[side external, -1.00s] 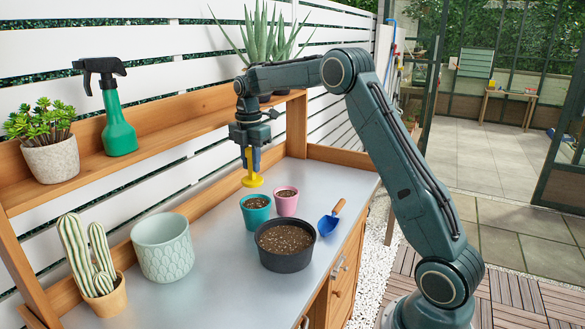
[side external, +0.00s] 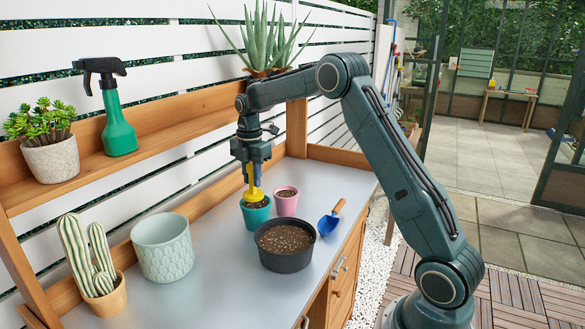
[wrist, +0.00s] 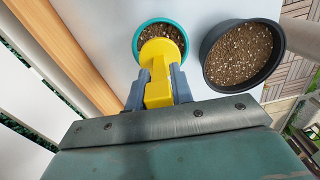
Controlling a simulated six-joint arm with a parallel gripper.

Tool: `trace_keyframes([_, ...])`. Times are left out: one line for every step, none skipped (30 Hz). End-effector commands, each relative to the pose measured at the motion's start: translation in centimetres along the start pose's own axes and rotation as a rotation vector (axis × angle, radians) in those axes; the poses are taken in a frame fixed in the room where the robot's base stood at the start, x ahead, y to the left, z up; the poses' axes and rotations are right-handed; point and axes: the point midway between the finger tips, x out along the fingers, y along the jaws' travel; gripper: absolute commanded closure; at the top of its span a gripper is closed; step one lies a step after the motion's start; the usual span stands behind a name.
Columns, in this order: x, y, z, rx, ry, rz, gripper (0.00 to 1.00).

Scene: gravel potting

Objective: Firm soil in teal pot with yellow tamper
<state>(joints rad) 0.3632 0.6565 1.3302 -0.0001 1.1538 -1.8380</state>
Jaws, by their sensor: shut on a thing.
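The teal pot (side external: 256,216) stands on the metal bench top, with brown soil in it. The yellow tamper (side external: 253,193) is upright in my gripper (side external: 252,172), which is shut on its handle. The tamper's round foot is at the mouth of the teal pot in the side view; whether it touches the soil is hard to tell. In the wrist view the tamper (wrist: 159,75) covers part of the soil, and the teal rim (wrist: 136,40) shows around it. My gripper (wrist: 158,92) grips the handle from both sides there.
A pink pot (side external: 286,203) with soil stands close to the right of the teal pot. A black bowl of soil (side external: 285,262) is in front, with a blue trowel (side external: 330,224) beside it. A pale green planter (side external: 163,250) and a cactus (side external: 98,290) stand to the left.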

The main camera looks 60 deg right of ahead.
Motion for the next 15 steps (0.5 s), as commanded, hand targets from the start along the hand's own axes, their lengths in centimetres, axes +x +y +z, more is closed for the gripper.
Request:
trace_keyframes([0.3, 0.0, 0.0, 0.000, 0.000, -0.002, 1.00])
trace_keyframes([0.5, 0.0, 0.0, 0.000, 0.001, -0.002, 1.00])
trace_keyframes([0.7, 0.0, 0.0, 0.000, 0.000, -0.002, 1.00])
trace_keyframes([0.8, 0.0, 0.0, 0.000, 0.000, -0.002, 1.00])
trace_keyframes([0.9, 0.0, 0.0, 0.000, 0.000, -0.001, 1.00])
trace_keyframes([1.1, 0.0, 0.0, 0.000, 0.000, 0.000, 1.00])
trace_keyframes([1.2, 0.0, 0.0, 0.000, 0.000, 0.000, 1.00])
trace_keyframes([1.3, 0.0, 0.0, 0.000, 0.000, 0.000, 1.00])
trace_keyframes([1.4, 0.0, 0.0, 0.000, 0.000, 0.000, 1.00])
trace_keyframes([1.5, 0.0, 0.0, 0.000, 0.000, 0.000, 1.00])
trace_keyframes([1.6, 0.0, 0.0, 0.000, 0.000, 0.000, 1.00])
trace_keyframes([1.6, 0.0, 0.0, 0.000, 0.000, 0.000, 1.00])
trace_keyframes([1.7, 0.0, 0.0, 0.000, 0.000, 0.000, 1.00])
trace_keyframes([1.7, 0.0, 0.0, 0.000, 0.000, 0.000, 1.00])
trace_keyframes([1.8, 0.0, 0.0, 0.000, 0.000, 0.000, 1.00])
